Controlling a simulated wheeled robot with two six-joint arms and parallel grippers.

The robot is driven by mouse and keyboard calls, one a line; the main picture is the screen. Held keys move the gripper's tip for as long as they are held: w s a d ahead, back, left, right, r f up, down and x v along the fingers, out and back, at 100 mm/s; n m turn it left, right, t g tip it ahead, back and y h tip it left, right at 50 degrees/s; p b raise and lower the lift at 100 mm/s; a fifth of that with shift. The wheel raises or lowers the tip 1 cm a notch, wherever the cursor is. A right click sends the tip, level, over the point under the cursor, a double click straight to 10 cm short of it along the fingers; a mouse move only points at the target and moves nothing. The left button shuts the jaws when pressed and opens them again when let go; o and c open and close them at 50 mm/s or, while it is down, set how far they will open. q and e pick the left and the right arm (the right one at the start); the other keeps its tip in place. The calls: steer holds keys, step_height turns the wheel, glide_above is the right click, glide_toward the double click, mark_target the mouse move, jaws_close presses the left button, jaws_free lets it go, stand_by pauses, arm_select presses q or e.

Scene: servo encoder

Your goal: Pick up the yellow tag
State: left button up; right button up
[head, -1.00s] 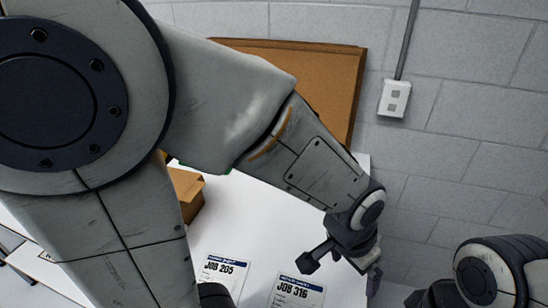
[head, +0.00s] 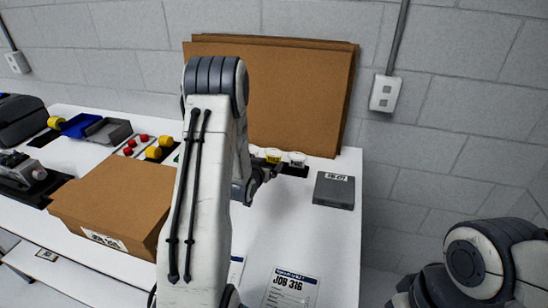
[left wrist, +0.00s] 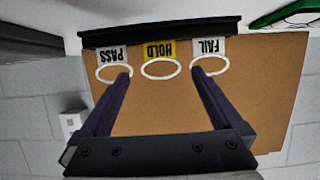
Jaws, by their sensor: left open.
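The yellow tag (head: 272,155) marked HOLD is on a dark rack (head: 296,170) at the back of the white table. It also shows upside down in the left wrist view (left wrist: 160,50), with a white ring (left wrist: 160,69) at its end. It sits between white tags marked PASS (left wrist: 113,54) and FAIL (left wrist: 202,48). My left gripper (left wrist: 161,74) is open and empty, its fingers either side of the yellow tag's ring and near the white tags' rings. Whether it touches any ring I cannot tell. My right gripper is out of view.
Brown boards (head: 290,85) lean on the wall behind the rack. A dark grey box (head: 333,190) stands to its right. A cardboard box (head: 120,205) stands left of my arm. A JOB 316 sheet (head: 291,288) lies in front. The table between sheet and rack is clear.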

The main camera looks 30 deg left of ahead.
mark_target(273, 158)
arm_select(q)
steer(key=shift+x, duration=1)
steer(key=shift+w+a+f+p, duration=0.1)
steer(key=shift+w+f+p, duration=0.2)
steer(key=shift+w+p, duration=0.2)
steer(key=x, duration=0.2)
steer(key=p+x, duration=0.1)
steer(key=x, duration=0.1)
steer(key=shift+f, duration=0.35)
steer(key=c, duration=1.3)
